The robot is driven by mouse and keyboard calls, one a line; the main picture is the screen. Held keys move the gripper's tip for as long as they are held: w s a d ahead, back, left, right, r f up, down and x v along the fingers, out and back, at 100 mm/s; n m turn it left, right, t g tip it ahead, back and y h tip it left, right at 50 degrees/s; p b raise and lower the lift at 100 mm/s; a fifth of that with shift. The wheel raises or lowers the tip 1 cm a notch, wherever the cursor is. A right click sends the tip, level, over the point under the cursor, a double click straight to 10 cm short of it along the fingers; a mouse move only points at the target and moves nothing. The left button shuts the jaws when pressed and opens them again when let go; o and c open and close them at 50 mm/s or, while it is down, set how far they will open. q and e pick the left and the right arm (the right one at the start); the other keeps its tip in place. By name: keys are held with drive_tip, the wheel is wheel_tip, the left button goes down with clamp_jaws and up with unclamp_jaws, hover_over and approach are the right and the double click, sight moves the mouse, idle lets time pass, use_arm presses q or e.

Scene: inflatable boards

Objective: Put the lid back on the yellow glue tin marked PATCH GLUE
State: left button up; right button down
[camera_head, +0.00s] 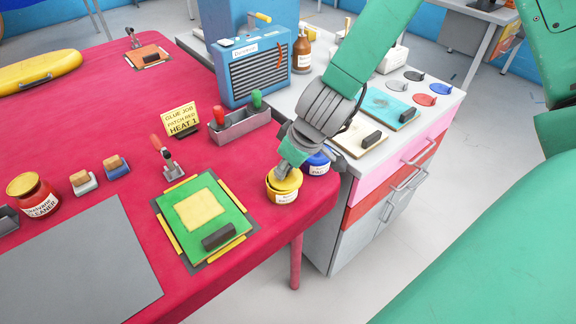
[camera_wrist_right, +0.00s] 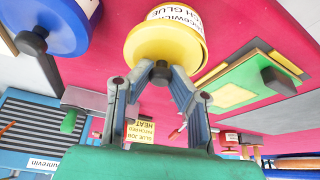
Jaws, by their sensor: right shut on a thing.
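The yellow glue tin (camera_head: 283,197) with a white label stands near the right corner of the red table. Its yellow lid (camera_head: 287,182) is at the tin's mouth, under my right gripper (camera_head: 286,168). In the right wrist view, my right gripper (camera_wrist_right: 160,75) is shut on the dark knob of the yellow lid (camera_wrist_right: 165,50). The tin's label (camera_wrist_right: 178,17) reads PATCH GLUE, upside down. The lid hides the mouth, and I cannot tell whether it is fully seated. My left gripper is in neither view.
A blue tin (camera_head: 318,163) stands close beside the yellow one, to its right. A green board (camera_head: 180,228) with a yellow patch lies to the left. A grey holder (camera_head: 240,127) and HEAT sign (camera_head: 181,119) stand behind. A drawer cabinet (camera_head: 410,160) adjoins the table.

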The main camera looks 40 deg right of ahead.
drive_tip(key=shift+a+r, duration=0.15)
drive_tip(key=shift+a, duration=0.65)
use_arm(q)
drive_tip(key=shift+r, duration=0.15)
use_arm(e)
drive_tip(key=shift+d, duration=0.3)
drive_tip(key=shift+a, duration=0.1)
drive_tip(key=shift+a, duration=0.15)
drive_tip(key=c, duration=1.4)
unclamp_jaws()
drive_tip(key=shift+a, duration=0.15)
drive_tip(key=o, duration=0.4)
drive_tip(key=shift+d, duration=0.2)
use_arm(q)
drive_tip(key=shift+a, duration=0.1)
use_arm(e)
drive_tip(key=shift+o, duration=0.2)
drive_tip(key=shift+d, duration=0.15)
